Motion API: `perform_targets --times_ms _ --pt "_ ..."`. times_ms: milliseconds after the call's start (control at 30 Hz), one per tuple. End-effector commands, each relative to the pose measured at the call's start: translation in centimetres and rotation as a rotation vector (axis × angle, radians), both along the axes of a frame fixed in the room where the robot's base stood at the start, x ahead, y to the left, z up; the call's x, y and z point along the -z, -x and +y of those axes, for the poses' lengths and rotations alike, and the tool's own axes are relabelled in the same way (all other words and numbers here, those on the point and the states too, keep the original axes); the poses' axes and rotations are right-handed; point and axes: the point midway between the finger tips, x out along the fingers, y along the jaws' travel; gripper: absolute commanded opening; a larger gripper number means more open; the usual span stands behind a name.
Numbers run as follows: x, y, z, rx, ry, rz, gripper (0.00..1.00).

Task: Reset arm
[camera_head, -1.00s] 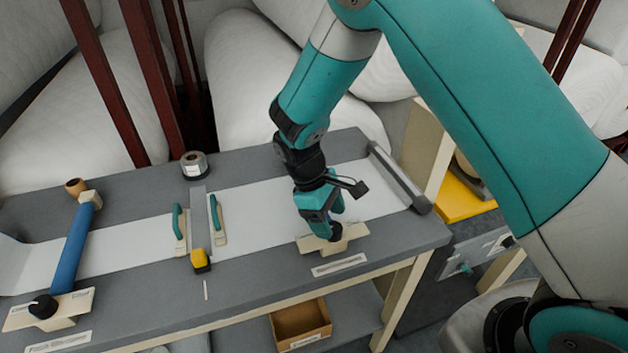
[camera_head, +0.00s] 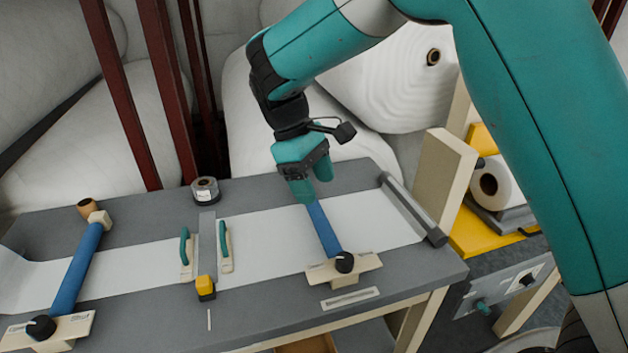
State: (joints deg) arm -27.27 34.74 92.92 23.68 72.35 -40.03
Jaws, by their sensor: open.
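My gripper (camera_head: 312,194) is teal and hangs over the right part of the table, with its fingers pointing down. It is open. Just below its fingertips lies a blue bar (camera_head: 324,230) with a black knob (camera_head: 344,262) at its near end, resting at a cream wooden block (camera_head: 320,272). The far part of the bar is hidden behind my gripper. I cannot tell whether the fingers touch the bar.
A second blue bar (camera_head: 76,268) lies at the left of the table. Teal-handled tools (camera_head: 186,252), a yellow-ended grey strip (camera_head: 206,288) and a tape roll (camera_head: 205,190) are in the middle. A grey rail (camera_head: 412,208) and upright cream board (camera_head: 443,182) stand right. Large white rolls are behind.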

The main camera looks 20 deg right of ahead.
Motion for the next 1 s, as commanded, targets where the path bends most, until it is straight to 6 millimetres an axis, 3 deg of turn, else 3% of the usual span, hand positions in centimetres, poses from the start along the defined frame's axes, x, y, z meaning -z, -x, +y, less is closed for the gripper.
perform_targets --times_ms 200,333,533,700,800,900,1000 --pt "-0.6 0.4 -0.4 0.003 -0.013 -0.017 0.67" --pt "-2.7 2.6 -1.5 0.012 -0.074 -0.077 0.67" --pt "-6.0 10.4 -2.6 0.075 -0.278 -0.203 0.67" --pt "-7.0 17.7 -1.8 0.160 -0.469 -0.259 0.67" --pt "-7.1 20.9 -1.1 0.201 -0.549 -0.266 0.67" --pt "-7.1 22.7 -0.6 0.227 -0.598 -0.266 0.67" --pt "-7.2 23.3 -0.5 0.235 -0.614 -0.265 0.67"
